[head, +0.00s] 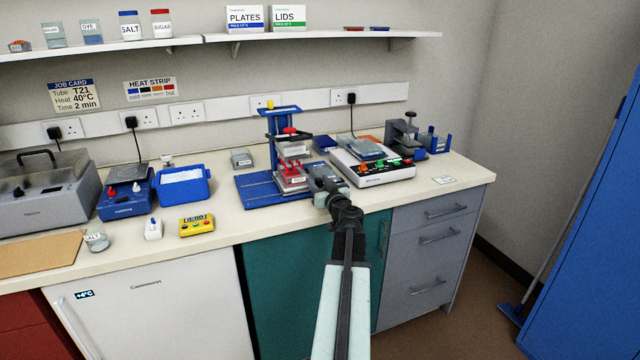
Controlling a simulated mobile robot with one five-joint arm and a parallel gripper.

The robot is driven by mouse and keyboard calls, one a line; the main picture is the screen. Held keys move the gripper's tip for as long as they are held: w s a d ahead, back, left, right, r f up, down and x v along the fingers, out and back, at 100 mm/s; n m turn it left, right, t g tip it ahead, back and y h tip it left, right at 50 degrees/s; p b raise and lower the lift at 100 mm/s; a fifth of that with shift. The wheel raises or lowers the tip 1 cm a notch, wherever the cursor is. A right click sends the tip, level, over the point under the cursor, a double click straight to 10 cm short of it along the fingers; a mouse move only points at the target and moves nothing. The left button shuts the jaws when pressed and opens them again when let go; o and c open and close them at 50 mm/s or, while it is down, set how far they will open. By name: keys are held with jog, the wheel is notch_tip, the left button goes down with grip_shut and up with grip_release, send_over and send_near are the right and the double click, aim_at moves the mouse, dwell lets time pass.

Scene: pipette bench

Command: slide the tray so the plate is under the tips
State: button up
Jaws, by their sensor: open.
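A blue pipette stand (283,112) rises from a blue railed base (256,189) on the bench. A pale block with a red knob is on its column, and small red tips (291,166) show below the block. A small pale tray (299,182) with a label on its front sits low on the base, close below the tips. The plate cannot be told apart clearly from the tray, nor how well it lines up with the tips. My gripper (318,176) is at the tray's right side, open; its fingertips are small and partly hidden, so contact cannot be told.
A white device with coloured buttons (374,177) stands close right of my gripper. A blue tub (182,186), a yellow timer (197,225) and a small grey box (241,159) are left of the stand. The bench front between timer and stand is clear.

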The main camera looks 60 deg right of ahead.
grip_shut()
dwell(1.4)
